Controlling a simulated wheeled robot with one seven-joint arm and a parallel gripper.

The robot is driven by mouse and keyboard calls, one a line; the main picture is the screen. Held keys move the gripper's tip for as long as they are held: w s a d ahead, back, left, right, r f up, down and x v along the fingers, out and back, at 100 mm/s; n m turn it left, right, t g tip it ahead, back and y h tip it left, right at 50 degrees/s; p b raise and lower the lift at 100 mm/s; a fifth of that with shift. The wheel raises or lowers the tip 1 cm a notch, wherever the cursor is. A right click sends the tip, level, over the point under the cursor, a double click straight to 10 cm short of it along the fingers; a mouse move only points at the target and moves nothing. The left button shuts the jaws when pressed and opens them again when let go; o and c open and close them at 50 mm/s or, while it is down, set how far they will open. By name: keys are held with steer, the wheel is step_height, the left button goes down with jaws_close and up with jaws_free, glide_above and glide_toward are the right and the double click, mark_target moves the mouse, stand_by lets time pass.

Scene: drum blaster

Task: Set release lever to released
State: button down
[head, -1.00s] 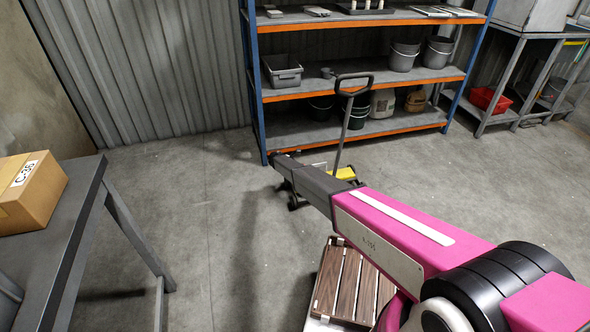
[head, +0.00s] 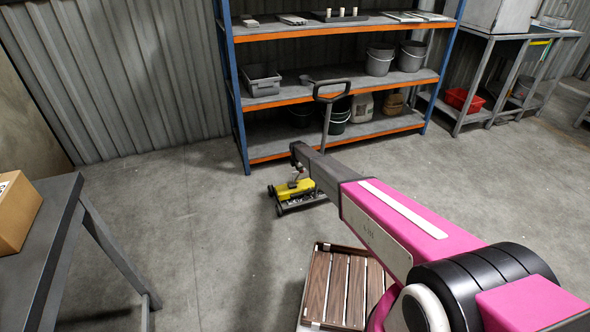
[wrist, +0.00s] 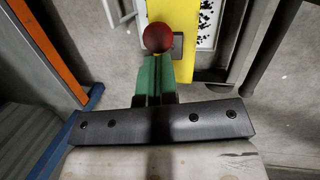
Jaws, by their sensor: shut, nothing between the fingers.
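The drum blaster is a low yellow wheeled machine (head: 290,189) on the floor in front of the shelf, with a tall grey handle (head: 327,115). In the wrist view its yellow body (wrist: 178,12) fills the top middle. A lever with a round red knob (wrist: 158,38) stands over that body, just beyond my fingertips. Its stem is hidden. My gripper (wrist: 156,62) has its green fingers together and empty, close to the knob; I cannot tell whether they touch it. In the head view, my gripper (head: 296,172) hangs over the machine and is small.
A blue and orange shelf (head: 340,78) with buckets and bins stands behind the machine. A grey table (head: 55,235) with a cardboard box (head: 17,215) is at left. A slatted wooden platform (head: 345,285) lies in front. Floor left of the machine is clear.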

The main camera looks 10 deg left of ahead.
steer(key=shift+w+d+f, duration=0.3)
steer(key=shift+w+d, duration=0.05)
steer(key=shift+d, duration=0.25)
stand_by(0.3)
steer(key=v, duration=1.3)
steer(key=shift+s+a+r, duration=0.15)
steer(key=shift+s+a, duration=0.3)
